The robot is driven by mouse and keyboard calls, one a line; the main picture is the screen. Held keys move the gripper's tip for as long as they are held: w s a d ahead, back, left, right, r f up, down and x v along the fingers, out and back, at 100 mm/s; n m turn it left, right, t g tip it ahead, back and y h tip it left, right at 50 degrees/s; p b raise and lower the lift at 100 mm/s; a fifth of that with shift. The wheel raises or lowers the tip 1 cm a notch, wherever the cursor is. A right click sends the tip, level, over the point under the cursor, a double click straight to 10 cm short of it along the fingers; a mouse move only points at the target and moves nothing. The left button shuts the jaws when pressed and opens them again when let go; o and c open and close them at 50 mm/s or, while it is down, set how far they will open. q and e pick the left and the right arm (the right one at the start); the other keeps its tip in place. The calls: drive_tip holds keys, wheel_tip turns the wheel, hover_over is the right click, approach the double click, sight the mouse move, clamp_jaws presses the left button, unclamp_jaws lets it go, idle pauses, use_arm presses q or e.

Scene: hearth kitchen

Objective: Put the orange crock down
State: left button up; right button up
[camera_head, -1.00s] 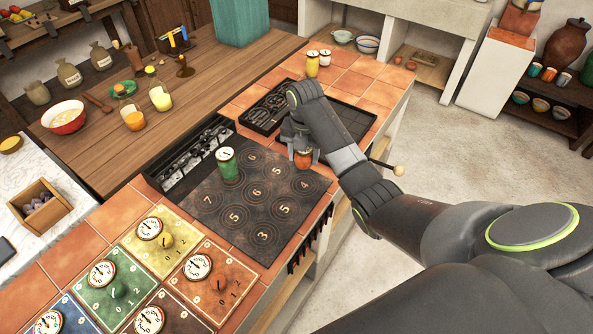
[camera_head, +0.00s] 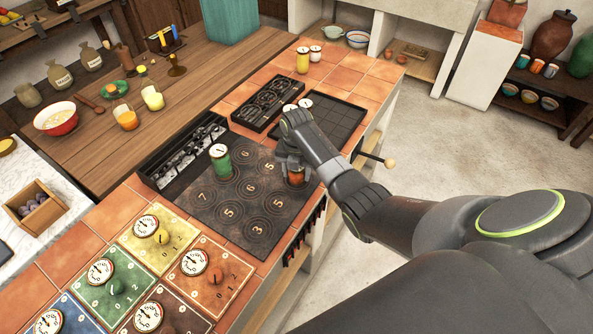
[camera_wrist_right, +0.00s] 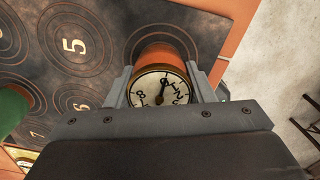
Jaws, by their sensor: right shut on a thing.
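The orange crock (camera_head: 296,178) is at the right edge of the dark numbered hob plate (camera_head: 258,222), under my right gripper (camera_head: 292,163). In the right wrist view the crock (camera_wrist_right: 165,55) sits between the two fingers (camera_wrist_right: 163,85), which are shut on it. A round dial with numbers shows on its top. It appears upright, close over or on a ring of the plate; I cannot tell whether it touches. My left gripper is not in view.
A green crock (camera_head: 221,161) with a dial top stands on the plate to the left. A black grid tray (camera_head: 333,121) lies behind my gripper. Coloured dial panels (camera_head: 160,240) lie in front. A yellow jar (camera_head: 302,60) stands at the back.

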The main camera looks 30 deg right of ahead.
drive_tip(key=o, duration=1.1)
drive_tip(key=shift+o, duration=0.2)
wheel_tip(320, 180, up, 12)
drive_tip(key=shift+r+b, duration=0.1)
drive_tip(key=shift+b, duration=0.4)
